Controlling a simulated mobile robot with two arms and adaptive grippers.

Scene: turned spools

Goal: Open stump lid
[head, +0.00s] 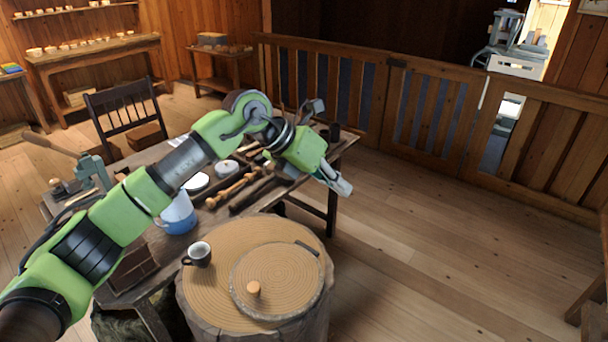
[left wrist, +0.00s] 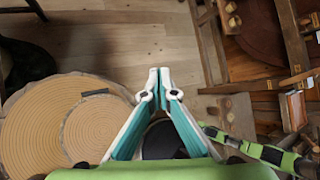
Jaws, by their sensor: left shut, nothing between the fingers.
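The stump (head: 205,300) has a pale ringed top and stands at the front middle in the head view. It also shows at the left of the left wrist view (left wrist: 30,130). The lid also shows in the left wrist view (left wrist: 105,125). My left gripper (head: 343,186) is shut and empty, in the air beyond and right of the lid, apart from it. A green arm, likely my right, shows in the left wrist view; its gripper (left wrist: 212,131) is too small to judge.
Behind is a workbench (head: 170,250) with a blue and white jug (head: 178,215) and turned wood pieces. A chair (head: 122,105) stands behind it. Floor right of the stump is clear, up to a wooden railing (head: 430,105).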

